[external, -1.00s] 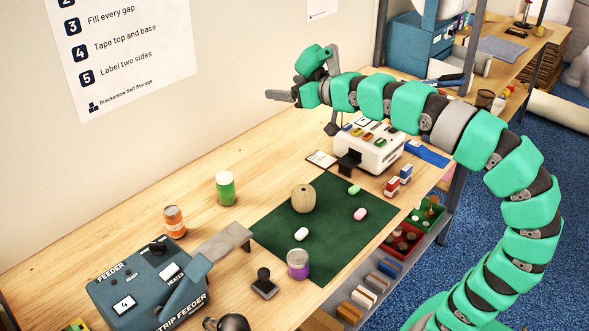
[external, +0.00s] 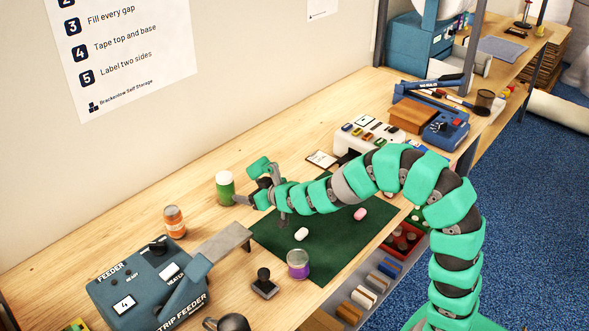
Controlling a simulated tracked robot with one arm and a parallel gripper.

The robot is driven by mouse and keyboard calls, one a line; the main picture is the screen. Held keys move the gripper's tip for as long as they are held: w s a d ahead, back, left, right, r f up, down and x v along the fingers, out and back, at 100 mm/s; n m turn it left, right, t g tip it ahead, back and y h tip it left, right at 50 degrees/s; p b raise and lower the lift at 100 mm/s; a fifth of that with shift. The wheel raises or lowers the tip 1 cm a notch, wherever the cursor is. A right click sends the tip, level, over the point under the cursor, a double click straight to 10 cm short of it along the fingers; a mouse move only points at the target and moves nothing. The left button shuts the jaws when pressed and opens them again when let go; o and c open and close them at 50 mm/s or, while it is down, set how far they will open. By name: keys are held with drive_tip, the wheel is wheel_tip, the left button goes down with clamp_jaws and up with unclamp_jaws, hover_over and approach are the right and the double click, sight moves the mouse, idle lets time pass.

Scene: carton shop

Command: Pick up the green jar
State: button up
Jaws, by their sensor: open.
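The green jar (external: 225,188) stands upright on the wooden bench, left of the dark green mat and near the wall. It has a pale lid and a green body. My gripper (external: 240,201) is low beside the jar, just to its right, with its fingers pointing left toward it. The gripper is open and holds nothing that I can see. I cannot tell whether a fingertip touches the jar.
An orange jar (external: 174,221) stands left of the green jar, behind the strip feeder (external: 150,285). A purple jar (external: 298,264) and a stamp (external: 264,284) stand in front. The green mat (external: 330,261) holds a white piece (external: 301,234) and a pink piece (external: 360,213). My arm hides the twine ball.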

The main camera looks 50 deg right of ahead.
sight(233, 187)
drive_tip(key=x, duration=0.7)
drive_tip(key=shift+w+f+b, duration=0.15)
drive_tip(key=shift+b, duration=0.25)
drive_tip(key=shift+a+b+x, duration=0.15)
drive_tip(key=shift+b+x, duration=0.15)
drive_tip(key=shift+x, duration=1)
drive_tip(key=shift+a+b+x, duration=0.15)
drive_tip(key=shift+b+x, duration=0.15)
drive_tip(key=shift+x, duration=0.95)
drive_tip(key=c, duration=1.2)
